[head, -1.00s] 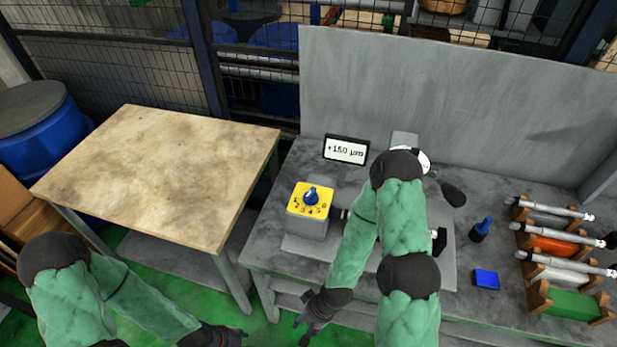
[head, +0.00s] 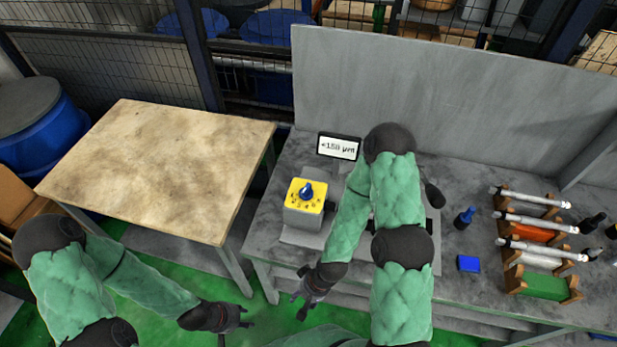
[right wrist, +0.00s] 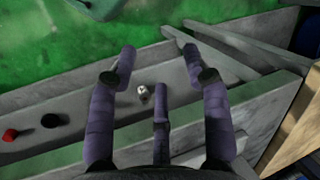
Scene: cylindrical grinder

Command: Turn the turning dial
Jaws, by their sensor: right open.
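The turning dial is a blue knob (head: 306,190) on a yellow numbered plate (head: 293,203), on top of a grey block (head: 302,220) at the left end of the grey bench. My right gripper (head: 302,292) is below the dial in the head view, in front of the bench's front edge, open and empty. In the right wrist view its spread fingers (right wrist: 160,62) have nothing between them but the bench front behind. My left gripper (head: 238,325) is low over the green floor, left of the right one, with fingers apart and empty.
A small display (head: 338,147) reading about +150 µm stands behind the dial. My right arm covers the bench middle. A blue box (head: 469,264), a blue bottle (head: 465,217) and a rack of cylinders (head: 541,285) stand right. A wooden-topped table (head: 160,170) stands left. Buttons (right wrist: 10,135) show on the bench front.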

